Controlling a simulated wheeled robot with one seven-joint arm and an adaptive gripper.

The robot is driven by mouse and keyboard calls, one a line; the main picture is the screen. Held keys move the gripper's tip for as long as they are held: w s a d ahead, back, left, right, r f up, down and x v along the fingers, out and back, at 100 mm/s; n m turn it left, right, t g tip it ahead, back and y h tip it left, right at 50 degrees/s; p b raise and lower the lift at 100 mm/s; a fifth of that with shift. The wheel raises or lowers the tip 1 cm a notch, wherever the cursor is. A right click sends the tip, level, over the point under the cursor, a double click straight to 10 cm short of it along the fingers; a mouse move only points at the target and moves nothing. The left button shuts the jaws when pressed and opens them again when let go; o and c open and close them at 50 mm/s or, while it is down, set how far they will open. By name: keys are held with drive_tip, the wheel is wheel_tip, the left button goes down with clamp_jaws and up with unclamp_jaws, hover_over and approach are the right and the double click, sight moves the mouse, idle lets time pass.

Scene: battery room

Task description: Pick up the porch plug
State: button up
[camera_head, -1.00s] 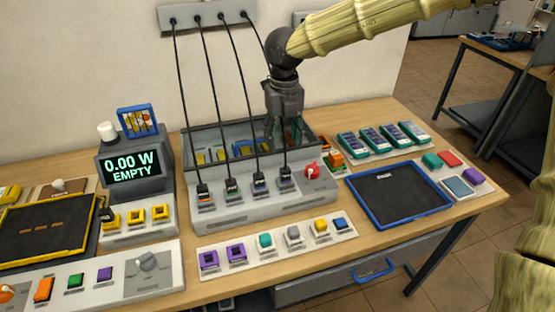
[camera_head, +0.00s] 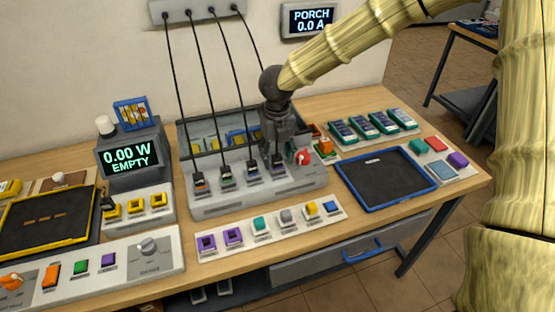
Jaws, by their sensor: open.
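Several black plugs on black cables stand in a row on a grey socket box (camera_head: 235,201). No readable label shows which is the porch plug. My gripper (camera_head: 277,148) is open, pointing down right above the rightmost plug, with its fingertips close to it. I cannot tell whether they touch it. The gripper and wrist hide part of that plug's cable.
A wall display (camera_head: 312,19) reads PORCH 0.0 A. A red knob (camera_head: 303,158) is close to the right of my gripper. An empty blue-rimmed tray (camera_head: 388,202) lies to the right. A strip of coloured blocks (camera_head: 297,236) lies in front of the socket box.

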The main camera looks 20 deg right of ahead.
drive_tip(key=shift+w+f, duration=0.35)
drive_tip(key=shift+f, duration=0.3)
drive_tip(key=shift+s+r, duration=0.2)
drive_tip(key=c, duration=1.1)
